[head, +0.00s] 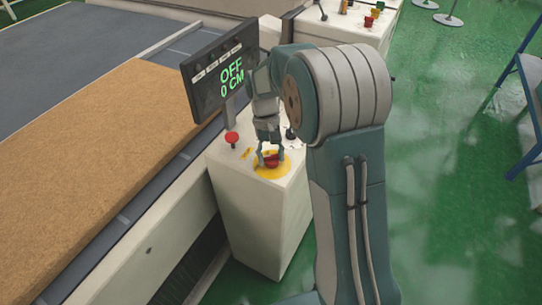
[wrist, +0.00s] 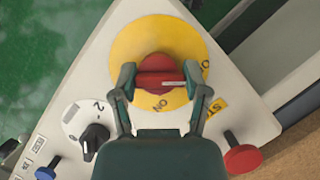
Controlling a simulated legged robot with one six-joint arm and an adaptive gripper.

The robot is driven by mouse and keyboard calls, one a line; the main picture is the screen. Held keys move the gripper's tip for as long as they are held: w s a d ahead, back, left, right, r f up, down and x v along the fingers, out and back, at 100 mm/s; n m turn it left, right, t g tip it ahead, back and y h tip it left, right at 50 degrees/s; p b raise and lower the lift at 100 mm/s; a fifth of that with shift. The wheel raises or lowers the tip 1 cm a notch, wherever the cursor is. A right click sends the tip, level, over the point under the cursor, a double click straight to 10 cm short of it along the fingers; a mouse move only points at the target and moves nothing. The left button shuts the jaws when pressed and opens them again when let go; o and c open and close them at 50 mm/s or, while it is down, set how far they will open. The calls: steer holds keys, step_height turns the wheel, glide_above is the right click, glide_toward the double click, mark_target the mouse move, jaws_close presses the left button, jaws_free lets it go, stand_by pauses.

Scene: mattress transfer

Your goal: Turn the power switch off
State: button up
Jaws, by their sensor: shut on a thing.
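The red power switch (wrist: 158,75) sits in the middle of a yellow disc (wrist: 150,38) marked with letters, "ON" readable near its lower edge in the wrist view. In the head view the switch (head: 271,160) is on top of the white control box (head: 250,210). My gripper (head: 270,157) points down over it. In the wrist view my gripper (wrist: 162,82) has a finger on each side of the red knob and is shut on it. The display screen (head: 222,70) reads "OFF" and "0 CM" in green.
A red push button (head: 232,138) stands beside the disc. A black knob (wrist: 94,138) and a blue button (wrist: 46,173) are on the same panel. A brown mattress (head: 100,150) lies on the conveyor at left. Green floor (head: 450,200) is open at right.

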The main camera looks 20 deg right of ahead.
steer(key=shift+w, duration=0.1)
steer(key=o, duration=1.2)
steer(key=shift+a, duration=0.1)
steer(key=shift+c, duration=0.2)
steer(key=v, duration=1.2)
